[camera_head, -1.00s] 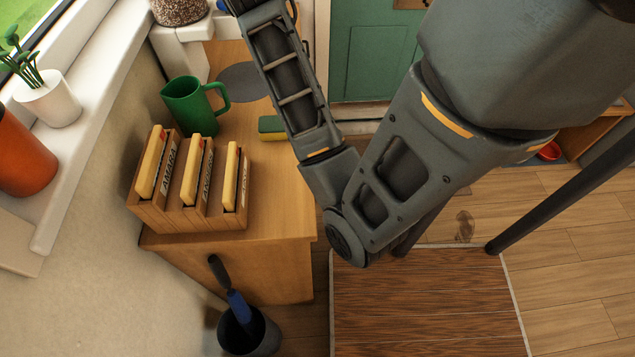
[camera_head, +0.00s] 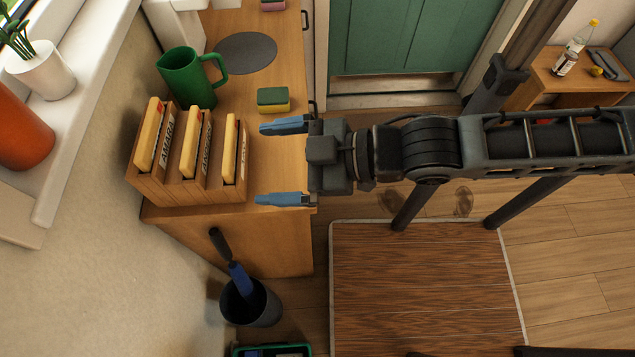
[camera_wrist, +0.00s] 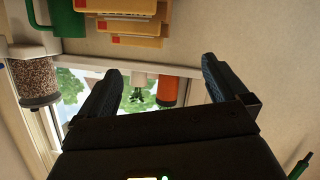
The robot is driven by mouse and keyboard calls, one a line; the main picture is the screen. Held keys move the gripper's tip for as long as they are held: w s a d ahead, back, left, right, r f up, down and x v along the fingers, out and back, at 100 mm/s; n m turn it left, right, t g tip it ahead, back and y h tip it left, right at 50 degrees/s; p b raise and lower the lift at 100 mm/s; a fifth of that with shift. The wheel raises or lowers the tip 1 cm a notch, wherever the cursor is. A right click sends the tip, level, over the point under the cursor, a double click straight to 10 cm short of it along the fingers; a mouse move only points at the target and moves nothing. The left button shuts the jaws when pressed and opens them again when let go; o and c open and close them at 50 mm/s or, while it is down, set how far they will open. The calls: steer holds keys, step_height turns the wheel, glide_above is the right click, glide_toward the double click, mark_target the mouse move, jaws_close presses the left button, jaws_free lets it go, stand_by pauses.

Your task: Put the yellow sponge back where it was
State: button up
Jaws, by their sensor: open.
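The yellow sponge (camera_head: 273,100) has a green top and lies on the wooden counter (camera_head: 275,160), right of the green jug (camera_head: 188,78) and near the counter's right edge. My gripper (camera_head: 266,162) is open and empty, its blue fingers pointing left over the counter's right edge, nearer the camera than the sponge. One finger appears just below the sponge in the head view; I see no contact. In the wrist view my gripper (camera_wrist: 163,82) shows both fingers apart with nothing between them. The sponge is not visible in the wrist view.
A wooden rack (camera_head: 190,185) with upright yellow-edged items stands left of my gripper. A dark bin (camera_head: 250,303) stands below the counter.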

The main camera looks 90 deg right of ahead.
steer(key=s+a+r+m+y, duration=0.1)
steer(key=s+a+r+m, duration=0.1)
steer(key=s+a, duration=0.3)
steer(key=shift+s+a+r+y, duration=0.3)
steer(key=shift+s+a+r, duration=0.1)
steer(key=shift+a, duration=0.35)
